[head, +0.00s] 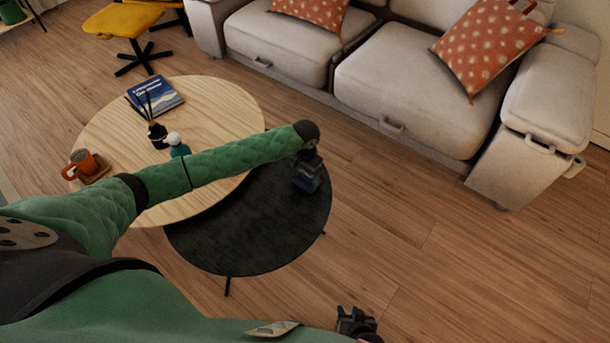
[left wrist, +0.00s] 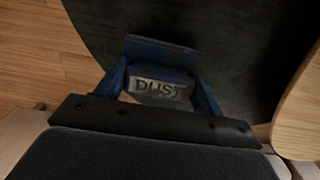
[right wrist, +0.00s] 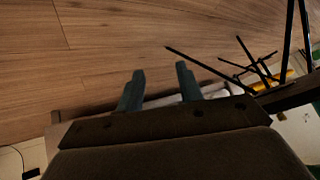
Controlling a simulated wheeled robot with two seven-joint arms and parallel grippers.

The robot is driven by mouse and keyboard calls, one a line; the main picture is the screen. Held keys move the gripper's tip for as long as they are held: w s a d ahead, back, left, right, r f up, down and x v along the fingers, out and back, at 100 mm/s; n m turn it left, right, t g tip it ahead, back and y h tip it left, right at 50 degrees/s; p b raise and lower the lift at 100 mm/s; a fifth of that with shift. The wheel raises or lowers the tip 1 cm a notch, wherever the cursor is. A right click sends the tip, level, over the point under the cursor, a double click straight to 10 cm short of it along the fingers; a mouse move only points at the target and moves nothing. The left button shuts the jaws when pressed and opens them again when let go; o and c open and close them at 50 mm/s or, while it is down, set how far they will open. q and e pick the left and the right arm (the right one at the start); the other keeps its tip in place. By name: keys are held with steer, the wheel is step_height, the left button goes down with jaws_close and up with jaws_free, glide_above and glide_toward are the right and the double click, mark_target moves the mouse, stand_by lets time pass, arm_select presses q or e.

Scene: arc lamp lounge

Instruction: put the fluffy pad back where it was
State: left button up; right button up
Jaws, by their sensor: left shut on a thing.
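My left gripper (head: 308,172) is over the right part of the round black table (head: 235,238). In the left wrist view its two fingers are shut on the sides of a dark blue block-like thing (left wrist: 160,50) with a pale label reading "DUST", which I take to be the fluffy pad; no fluff shows. It also shows as a small dark blue shape (head: 308,186) under the gripper in the head view. I cannot tell whether it touches the tabletop. My right gripper (head: 355,322) is low at the bottom of the head view; its fingers (right wrist: 160,80) are apart and empty.
A higher wooden round table (head: 220,105) overlaps the black one. It carries a blue book (head: 155,95), a dark reed bottle (head: 157,135), a teal bottle (head: 178,146) and an orange mug (head: 84,163). A sofa (head: 410,85) stands behind. Floor at right is clear.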

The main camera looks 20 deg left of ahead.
arm_select(q)
steer(key=shift+f, duration=0.7)
steer(key=o, duration=1)
steer(key=shift+f, duration=0.1)
steer(key=shift+o, duration=0.2)
arm_select(e)
steer(key=shift+w+r, duration=0.3)
steer(key=shift+w, duration=0.5)
